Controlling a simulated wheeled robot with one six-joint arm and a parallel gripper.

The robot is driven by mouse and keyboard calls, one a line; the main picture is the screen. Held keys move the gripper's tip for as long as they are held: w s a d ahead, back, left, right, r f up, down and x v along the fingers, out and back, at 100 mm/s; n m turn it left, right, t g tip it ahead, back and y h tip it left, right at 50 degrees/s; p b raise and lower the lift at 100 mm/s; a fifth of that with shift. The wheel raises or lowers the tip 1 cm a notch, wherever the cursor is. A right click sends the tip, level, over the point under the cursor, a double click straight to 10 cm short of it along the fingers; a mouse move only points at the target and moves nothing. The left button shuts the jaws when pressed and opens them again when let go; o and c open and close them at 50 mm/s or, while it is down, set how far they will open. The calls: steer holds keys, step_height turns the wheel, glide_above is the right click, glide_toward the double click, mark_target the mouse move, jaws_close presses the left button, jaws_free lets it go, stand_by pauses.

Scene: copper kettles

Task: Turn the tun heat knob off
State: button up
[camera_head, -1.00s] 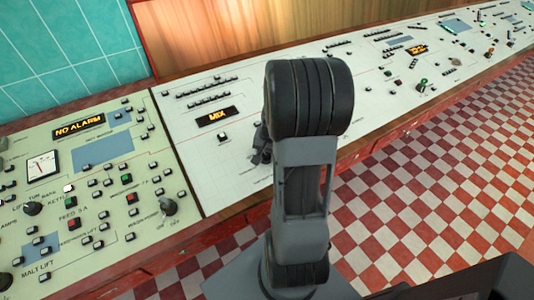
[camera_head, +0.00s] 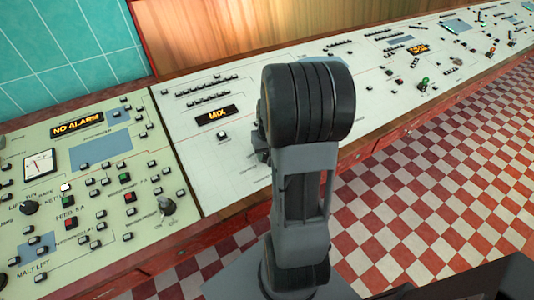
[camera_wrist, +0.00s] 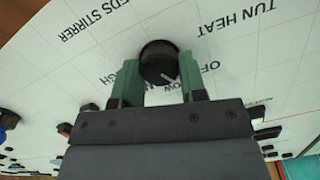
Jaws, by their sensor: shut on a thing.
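In the wrist view, a round black knob (camera_wrist: 159,62) with a white pointer line stands on the pale panel (camera_wrist: 230,62). The line slants toward the lower right of the picture. The upside-down labels TUN HEAT (camera_wrist: 231,20) and OFF (camera_wrist: 200,68) show to its right. A LOW label is partly covered. My gripper (camera_wrist: 158,75) has its two green fingers on either side of the knob, shut on it. In the head view my arm (camera_head: 305,105) hides the knob and most of the gripper.
The long control panel carries several buttons and a MIX display (camera_head: 217,114). Checkered floor (camera_head: 420,190) is open at right.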

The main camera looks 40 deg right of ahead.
steer(key=shift+n, duration=1.3)
steer(key=o, duration=0.9)
steer(key=r, duration=1.3)
steer(key=shift+s+a+r+p, duration=0.1)
steer(key=shift+s+r+p, duration=0.2)
steer(key=shift+s+r, duration=0.1)
